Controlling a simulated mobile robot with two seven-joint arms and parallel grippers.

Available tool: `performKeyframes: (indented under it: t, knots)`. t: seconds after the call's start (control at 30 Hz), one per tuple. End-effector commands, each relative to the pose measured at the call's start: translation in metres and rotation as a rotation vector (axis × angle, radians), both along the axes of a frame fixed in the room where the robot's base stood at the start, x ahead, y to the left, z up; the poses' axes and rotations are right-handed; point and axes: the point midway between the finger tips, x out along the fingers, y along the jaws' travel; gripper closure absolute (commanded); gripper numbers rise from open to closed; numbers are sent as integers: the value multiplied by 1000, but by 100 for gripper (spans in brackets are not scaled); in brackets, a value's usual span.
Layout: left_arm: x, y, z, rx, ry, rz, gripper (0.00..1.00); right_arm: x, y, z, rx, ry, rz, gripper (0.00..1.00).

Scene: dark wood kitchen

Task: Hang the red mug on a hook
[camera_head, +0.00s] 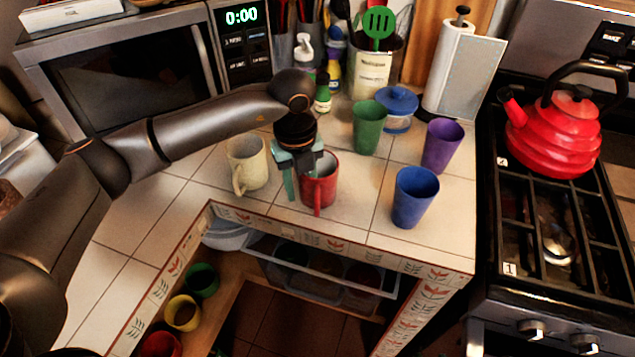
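The red mug (322,192) stands upright on the tiled counter, its handle facing the front edge. My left gripper (303,180) is over the mug's left side, pointing down. Its fingers are spread: one teal finger hangs outside the mug at the left, with a small gap to the wall. The other is at the mug's mouth, and its tip is hidden. The mug rests on the counter. No hook is visible in this view. My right gripper is not in view.
A cream mug (247,163) stands close to the left. Green (369,128), purple (441,146) and blue (414,197) cups stand to the right. A microwave (130,75) is behind left, a red kettle (553,132) on the stove at right. Lower shelves hold several cups.

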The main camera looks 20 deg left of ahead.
Motion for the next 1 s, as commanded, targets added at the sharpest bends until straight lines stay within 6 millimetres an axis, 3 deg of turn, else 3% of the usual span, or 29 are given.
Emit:
performKeyframes:
  t: [0.17, 0.5, 1.0]
  knots:
    - [0, 0, 0, 0, 0, 0, 62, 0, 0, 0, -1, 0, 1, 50]
    - [0, 0, 0, -1, -1, 0, 100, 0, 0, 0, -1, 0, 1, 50]
    - [0, 0, 1, -1, 0, 0, 100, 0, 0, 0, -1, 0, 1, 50]
